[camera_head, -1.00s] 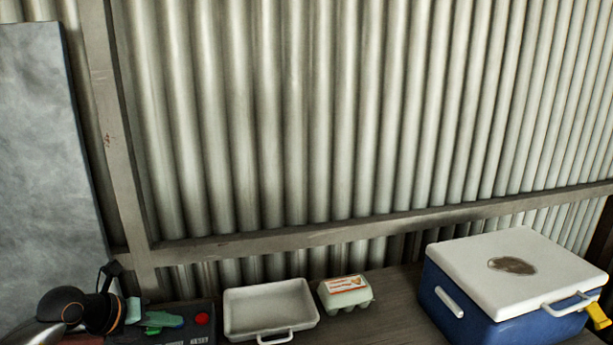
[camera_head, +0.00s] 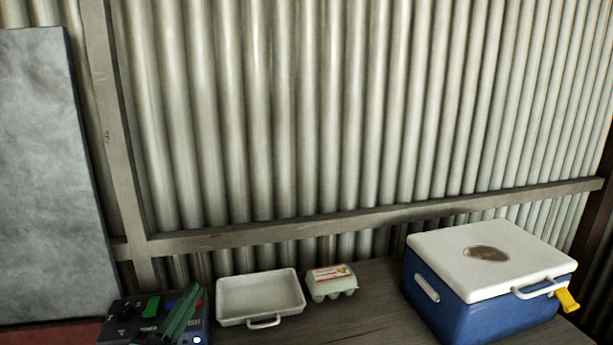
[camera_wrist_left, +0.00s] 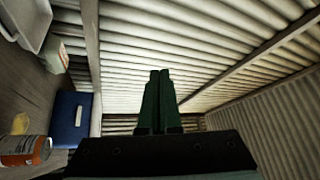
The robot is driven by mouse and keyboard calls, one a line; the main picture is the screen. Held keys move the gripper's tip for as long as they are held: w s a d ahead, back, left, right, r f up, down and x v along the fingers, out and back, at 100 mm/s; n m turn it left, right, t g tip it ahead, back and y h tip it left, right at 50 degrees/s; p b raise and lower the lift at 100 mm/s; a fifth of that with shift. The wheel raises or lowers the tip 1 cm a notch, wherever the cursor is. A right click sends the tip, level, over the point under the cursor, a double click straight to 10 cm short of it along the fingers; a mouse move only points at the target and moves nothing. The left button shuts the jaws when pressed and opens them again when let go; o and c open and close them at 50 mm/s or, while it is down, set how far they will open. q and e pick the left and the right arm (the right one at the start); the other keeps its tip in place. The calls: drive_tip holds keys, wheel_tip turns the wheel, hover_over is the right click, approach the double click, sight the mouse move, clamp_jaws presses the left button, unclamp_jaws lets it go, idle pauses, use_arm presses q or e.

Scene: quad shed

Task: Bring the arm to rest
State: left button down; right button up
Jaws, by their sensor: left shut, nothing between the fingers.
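My left gripper (camera_head: 180,314) shows at the bottom left of the head view, its green fingers in front of a dark control box (camera_head: 125,318). In the left wrist view the green fingers (camera_wrist_left: 159,80) are together with nothing between them, pointing toward the corrugated wall. The rest of my left arm is out of the head view. My right gripper is not in view.
On the wooden table (camera_head: 352,318) stand a white tray (camera_head: 262,297), an egg carton (camera_head: 331,283) and a blue cooler (camera_head: 440,307) with a white lid. An orange-and-white can (camera_wrist_left: 25,151) shows in the left wrist view. A corrugated wall (camera_head: 300,120) rises behind.

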use_arm(q)
drive_tip(key=s+a+f+n+g+y, duration=0.4)
drive_tip(key=f+n, duration=0.2)
drive_tip(key=f, duration=0.1)
drive_tip(key=s+a+f+n+g+y, duration=0.3)
drive_tip(key=s+f+n+y, duration=0.2)
drive_tip(key=f+n, duration=0.25)
drive_tip(key=s+d+f+g+h, duration=0.1)
drive_tip(key=s+d+f+g, duration=0.1)
drive_tip(key=s+f+g, duration=0.3)
drive_tip(key=s+d+f+n+g+h, duration=0.1)
drive_tip(key=s+d+f+g+h, duration=0.1)
drive_tip(key=s, duration=0.6)
drive_tip(key=s+d+f+g+h, duration=0.1)
drive_tip(key=s+d+f+g, duration=0.1)
drive_tip(key=s+f+g, duration=0.3)
drive_tip(key=w+d+f+t+h+p, duration=0.1)
drive_tip(key=w+d+f+t+h, duration=0.1)
drive_tip(key=f+t, duration=0.5)
drive_tip(key=shift+w+d+f+t+p, duration=0.4)
drive_tip(key=shift+w+d+f, duration=0.1)
drive_tip(key=shift+w+d, duration=0.4)
